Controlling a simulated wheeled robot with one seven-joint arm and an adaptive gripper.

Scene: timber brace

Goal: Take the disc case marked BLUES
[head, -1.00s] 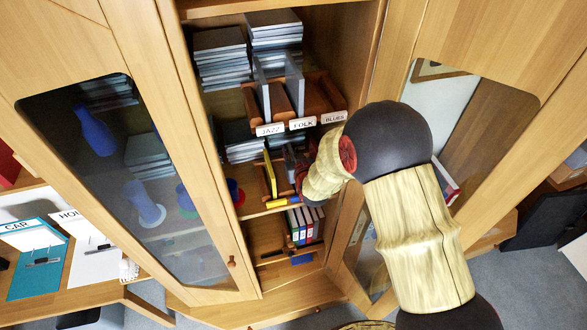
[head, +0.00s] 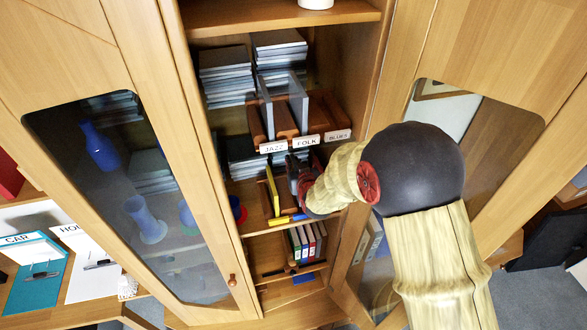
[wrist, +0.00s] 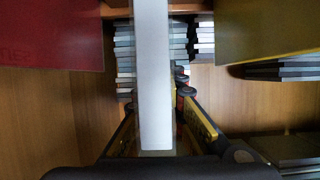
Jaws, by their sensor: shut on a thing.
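A rack (head: 287,126) on the cabinet's middle shelf has slots labelled JAZZ (head: 273,147), FOLK (head: 305,141) and BLUES (head: 339,135). Clear, thin cases stand upright behind JAZZ and FOLK; none shows behind BLUES. My gripper (head: 303,190) is below this rack, at the lower shelf, its fingers mostly hidden in the head view. In the wrist view my gripper (wrist: 156,105) is shut on a pale slim case (wrist: 154,70), seen edge-on between the fingers. No marking on it can be read.
In the wrist view a red item (wrist: 50,35) stands left of the held case and an olive-yellow item (wrist: 265,25) right. A yellow item (head: 272,190) stands on the lower shelf. Disc stacks (head: 226,75) sit above. Glass doors (head: 130,200) flank the opening.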

